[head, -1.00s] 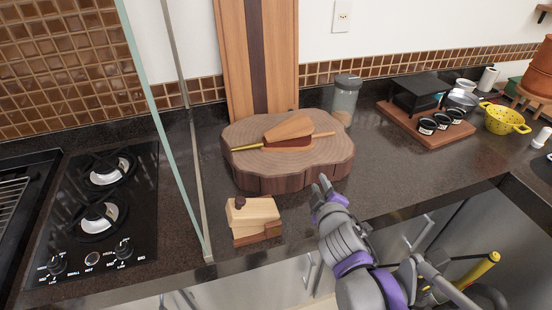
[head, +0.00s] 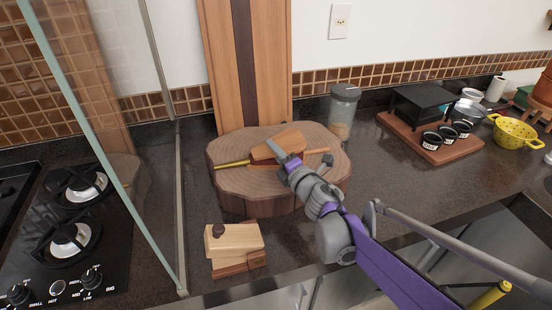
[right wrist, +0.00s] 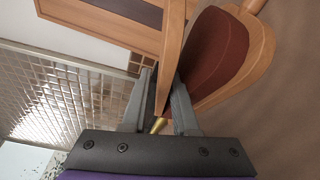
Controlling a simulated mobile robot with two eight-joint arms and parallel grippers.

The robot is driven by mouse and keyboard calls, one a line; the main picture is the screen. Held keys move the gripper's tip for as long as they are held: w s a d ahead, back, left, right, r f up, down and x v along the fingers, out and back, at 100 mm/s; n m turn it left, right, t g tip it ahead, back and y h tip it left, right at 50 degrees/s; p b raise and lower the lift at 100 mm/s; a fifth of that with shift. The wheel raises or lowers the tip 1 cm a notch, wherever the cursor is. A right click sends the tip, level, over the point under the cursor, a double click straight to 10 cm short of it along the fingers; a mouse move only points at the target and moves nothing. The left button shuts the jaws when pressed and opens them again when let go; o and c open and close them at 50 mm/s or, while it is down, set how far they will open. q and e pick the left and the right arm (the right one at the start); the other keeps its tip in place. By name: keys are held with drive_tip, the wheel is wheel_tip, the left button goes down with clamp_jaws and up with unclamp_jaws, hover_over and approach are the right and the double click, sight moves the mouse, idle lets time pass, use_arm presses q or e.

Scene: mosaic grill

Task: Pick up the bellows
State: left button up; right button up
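The bellows (head: 268,152) lies on a round wooden slab (head: 236,183), with its brass nozzle to the left and its handle to the right. The right gripper (head: 284,158) is at the near side of the bellows. In the right wrist view the bellows (right wrist: 216,50) shows wooden boards and a dark red body. There the right gripper (right wrist: 158,104) has its fingers spread, with a wooden board edge and the brass nozzle showing between them. A gap shows beside the left finger. Contact on the other side is unclear. The left gripper is out of view.
A small wooden box (head: 234,240) sits in front of the slab near the counter edge. A tall striped board (head: 220,70) and a glass jar (head: 342,108) stand behind. A gas cooktop (head: 95,245) and glass panel are at left. A tray of black cups (head: 440,150) is at right.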

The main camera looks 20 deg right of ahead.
drive_tip(key=x, duration=0.4)
drive_tip(key=shift+w+d+f, duration=0.1)
drive_tip(key=shift+w+f, duration=0.05)
drive_tip(key=shift+w, duration=0.05)
clamp_jaws()
idle(1.2)
